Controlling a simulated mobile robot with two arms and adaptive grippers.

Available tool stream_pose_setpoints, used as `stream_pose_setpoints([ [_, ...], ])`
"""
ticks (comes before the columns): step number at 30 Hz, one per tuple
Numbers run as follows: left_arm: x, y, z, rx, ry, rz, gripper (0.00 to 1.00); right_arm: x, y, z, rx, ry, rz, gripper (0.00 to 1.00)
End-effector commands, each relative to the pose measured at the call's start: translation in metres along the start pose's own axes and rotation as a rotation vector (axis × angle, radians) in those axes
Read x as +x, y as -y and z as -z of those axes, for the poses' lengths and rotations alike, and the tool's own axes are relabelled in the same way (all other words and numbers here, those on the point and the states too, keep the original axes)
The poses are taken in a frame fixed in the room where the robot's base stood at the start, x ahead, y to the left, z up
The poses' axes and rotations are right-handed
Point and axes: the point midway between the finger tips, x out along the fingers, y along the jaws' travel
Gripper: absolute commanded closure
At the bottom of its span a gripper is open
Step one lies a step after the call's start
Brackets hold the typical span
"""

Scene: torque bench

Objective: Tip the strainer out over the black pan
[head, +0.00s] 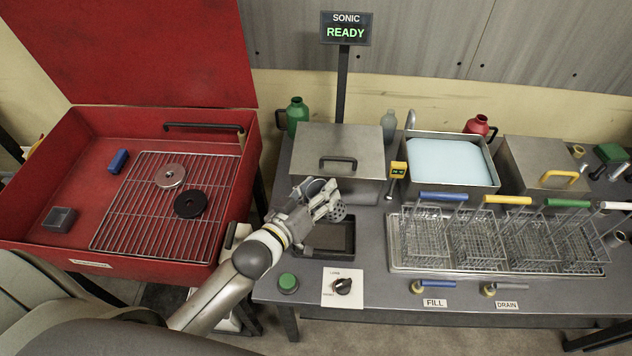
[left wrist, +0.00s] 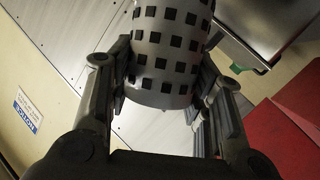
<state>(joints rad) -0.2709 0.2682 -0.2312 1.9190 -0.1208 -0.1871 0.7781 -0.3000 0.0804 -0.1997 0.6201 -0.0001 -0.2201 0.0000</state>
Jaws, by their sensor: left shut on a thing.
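The strainer is a grey metal cylinder with rows of square holes; it fills the upper middle of the left wrist view (left wrist: 168,50). My left gripper (head: 322,198) is shut on it, one finger on each side. In the head view the strainer (head: 337,212) shows only partly, with its perforated end beyond the fingers, tilted. It is above the left part of the black pan (head: 330,250), a shallow dark rectangular tray on the bench. The gripper hides part of the pan's far left side. The strainer's inside is hidden. My right gripper is not in view.
A knob on a white plate (head: 328,300) and a green button (head: 288,283) are in front of the pan. Wire baskets (head: 425,240) stand on a tray at right. A lidded steel tank (head: 310,140) is behind. A red parts washer (head: 240,190) stands left.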

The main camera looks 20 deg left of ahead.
Motion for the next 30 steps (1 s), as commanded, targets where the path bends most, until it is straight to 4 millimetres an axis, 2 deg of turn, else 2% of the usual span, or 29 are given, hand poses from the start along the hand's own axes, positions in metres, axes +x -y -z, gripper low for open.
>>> stream_pose_setpoints([
  [1,0.0,-0.005,0.006,0.022,0.011,0.009,0.8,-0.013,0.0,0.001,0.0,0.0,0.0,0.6],
  [15,0.005,-0.015,0.006,0.292,0.133,0.12,0.8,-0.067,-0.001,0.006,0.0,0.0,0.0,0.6],
  [21,0.007,-0.018,0.003,0.388,0.175,0.158,0.8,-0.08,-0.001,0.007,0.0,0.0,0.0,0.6],
  [30,0.008,-0.017,0.001,0.43,0.193,0.174,0.8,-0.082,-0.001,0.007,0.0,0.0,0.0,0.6],
])
